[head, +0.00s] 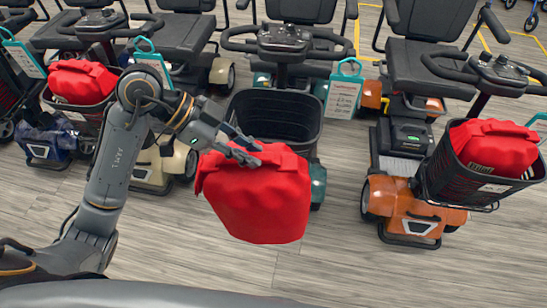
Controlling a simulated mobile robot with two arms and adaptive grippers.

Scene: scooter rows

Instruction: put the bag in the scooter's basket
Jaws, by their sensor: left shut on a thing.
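A red bag (258,196) hangs from my left gripper (247,150), which is shut on its top. The bag is in the air in front of the middle scooter, at the lower left of that scooter's black basket (272,118). It covers part of the basket's front. The inside of this basket looks empty. The middle scooter (283,42) has a teal body, mostly hidden behind the basket and bag. My right gripper is not in view.
An orange scooter (400,195) at the right has a red bag (494,147) in its basket. Another red bag (82,81) sits in a basket at the left. Teal-topped tags (343,92) hang by the handlebars. Open wood-look floor (340,260) lies in front.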

